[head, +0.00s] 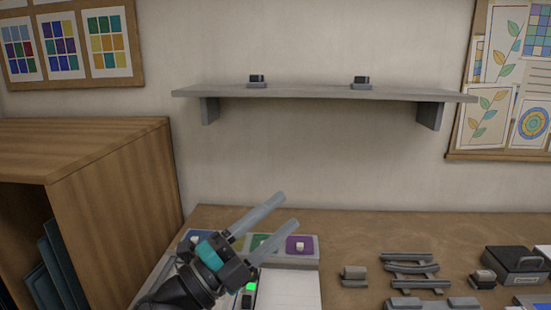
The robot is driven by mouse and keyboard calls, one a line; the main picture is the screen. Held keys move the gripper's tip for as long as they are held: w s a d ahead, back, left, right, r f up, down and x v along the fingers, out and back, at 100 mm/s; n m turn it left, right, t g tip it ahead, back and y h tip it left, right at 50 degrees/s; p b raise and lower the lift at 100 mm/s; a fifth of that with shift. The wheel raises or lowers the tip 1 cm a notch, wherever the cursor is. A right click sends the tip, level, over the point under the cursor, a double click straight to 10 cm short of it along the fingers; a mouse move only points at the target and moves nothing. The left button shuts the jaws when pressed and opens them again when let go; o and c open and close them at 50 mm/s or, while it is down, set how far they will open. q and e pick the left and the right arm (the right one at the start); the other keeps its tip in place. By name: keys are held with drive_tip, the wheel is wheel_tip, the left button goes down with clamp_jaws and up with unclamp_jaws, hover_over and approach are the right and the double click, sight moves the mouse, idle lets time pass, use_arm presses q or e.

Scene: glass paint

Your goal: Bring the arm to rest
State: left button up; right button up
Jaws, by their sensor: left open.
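My left gripper (282,210) reaches in from the bottom left, over the back left part of the workbench (360,228). Its two long grey fingers are spread apart and point up and to the right. Nothing is between them. The gripper hides part of a tray (290,261) with coloured squares behind it. My right gripper is not in the head view.
A wooden cabinet (125,195) stands at the left. A grey wall shelf (320,93) with two small dark blocks is above the bench. Grey racks (410,268), a small holder (354,273) and a dark box (515,265) stand at the right. The bench's back strip is bare.

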use_arm(q)
drive_tip(key=w+a+f+n+t+y, duration=0.2)
drive_tip(key=a+f+n+t+y, duration=0.45)
drive_tip(key=a+n+y, duration=0.7)
drive_tip(key=s+a+f+n+g+y, duration=0.1)
drive_tip(key=s+f+n+g+y, duration=0.25)
drive_tip(key=f, duration=0.25)
drive_tip(key=s+a+f+n+g+y, duration=0.2)
drive_tip(key=f+n+g, duration=0.1)
drive_tip(key=f+n, duration=0.3)
drive_tip(key=s+f+n+g+h, duration=0.1)
drive_tip(key=s+f+g, duration=0.5)
drive_tip(key=s, duration=0.4)
drive_tip(key=s+f+n+g, duration=0.1)
drive_tip(key=s+f+g, duration=0.3)
drive_tip(key=s+f, duration=0.45)
drive_tip(key=s+f+g+b, duration=0.1)
drive_tip(key=s+f+b, duration=0.25)
drive_tip(key=f, duration=1.95)
drive_tip(key=s+a+f+g+b, duration=0.1)
drive_tip(key=s+a+f+b, duration=0.1)
drive_tip(key=s+f, duration=1.3)
wheel_tip(320, 180, down, 2)
drive_tip(key=shift+s+a+f, duration=0.1)
drive_tip(key=shift+s+a, duration=0.15)
drive_tip(key=shift+s, duration=0.05)
